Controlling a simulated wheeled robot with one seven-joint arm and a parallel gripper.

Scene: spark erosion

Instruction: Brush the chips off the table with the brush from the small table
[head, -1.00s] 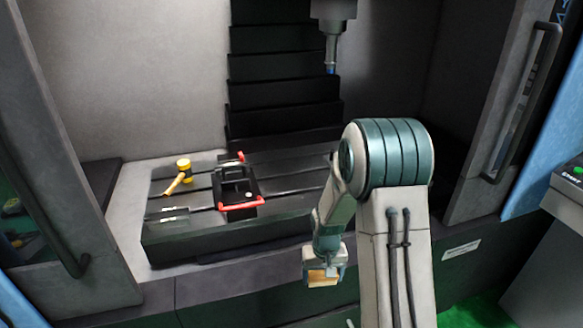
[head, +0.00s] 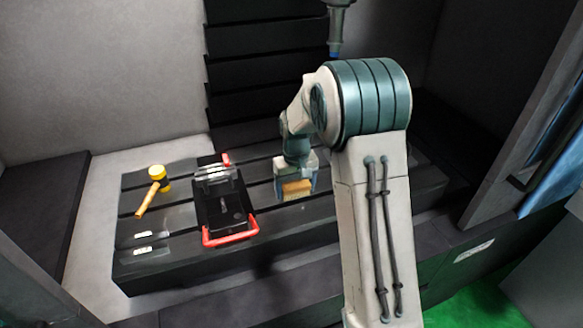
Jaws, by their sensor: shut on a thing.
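The machine's dark slotted table (head: 160,268) lies inside the enclosure. My gripper (head: 296,187) hangs over the table, right of the black vise-like fixture. It is shut on a wooden block-shaped thing, which looks like the brush (head: 296,189). Its bristles cannot be made out, and I cannot tell whether it touches the table. Small pale pieces, possibly chips, lie at the table's left front (head: 144,248). The small table is not in view.
A black fixture with red handles (head: 230,237) stands on the table left of my gripper. A yellow-headed mallet (head: 155,185) lies at the left. A spindle (head: 336,35) hangs above. The table's right front is clear.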

